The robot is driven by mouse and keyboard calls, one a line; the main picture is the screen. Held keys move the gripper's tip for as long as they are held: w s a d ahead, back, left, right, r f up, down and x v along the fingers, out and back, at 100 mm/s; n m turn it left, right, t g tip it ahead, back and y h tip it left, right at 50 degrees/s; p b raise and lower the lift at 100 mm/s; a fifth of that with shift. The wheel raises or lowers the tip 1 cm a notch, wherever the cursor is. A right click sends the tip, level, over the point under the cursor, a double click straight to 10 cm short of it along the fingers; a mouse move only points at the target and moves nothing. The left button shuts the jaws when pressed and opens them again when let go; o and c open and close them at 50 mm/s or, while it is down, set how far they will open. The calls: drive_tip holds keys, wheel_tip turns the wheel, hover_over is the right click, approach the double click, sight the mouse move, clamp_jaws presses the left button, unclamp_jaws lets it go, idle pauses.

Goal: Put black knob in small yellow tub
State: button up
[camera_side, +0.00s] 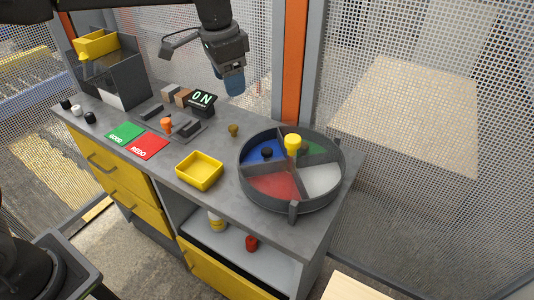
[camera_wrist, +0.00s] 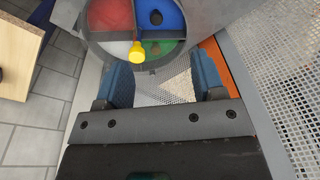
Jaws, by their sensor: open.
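My gripper (camera_side: 233,84) is open and empty, high above the back of the bench. In the wrist view its two blue fingers (camera_wrist: 162,80) stand wide apart. A round divided tray (camera_side: 243,178) sits at the bench's right end. One black knob (camera_side: 267,152) is in its blue compartment; it also shows in the wrist view (camera_wrist: 156,17). Two more black knobs (camera_side: 65,104) (camera_side: 90,118) stand at the bench's left end. The small yellow tub (camera_side: 200,172) looks empty, left of the tray.
A yellow post (camera_side: 292,143) rises at the tray's centre. An olive knob (camera_side: 233,130) stands behind the tub. A white knob (camera_side: 76,110), a green card (camera_side: 125,133), a red card (camera_side: 148,145) and a lit display (camera_side: 202,101) are farther left. Mesh fencing closes the back.

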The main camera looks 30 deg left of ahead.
drive_tip(key=w+d+f+m+g, duration=0.25)
drive_tip(key=w+d+f, duration=0.25)
drive_tip(key=w+f, duration=0.3)
hover_over(267, 150)
drive_tip(key=shift+t, duration=0.45)
drive_tip(key=f, duration=0.9)
drive_tip(key=shift+w+d+f, duration=0.1)
drive_tip(key=shift+w+f, duration=0.1)
drive_tip(key=shift+w, duration=0.1)
drive_tip(key=shift+s+f, duration=0.2)
drive_tip(key=shift+f, duration=1.2)
drive_tip(key=shift+s+f, duration=0.15)
drive_tip(key=shift+f, duration=1.25)
drive_tip(key=shift+c, duration=0.4)
drive_tip(key=c, duration=1)
drive_tip(key=shift+r, duration=0.2)
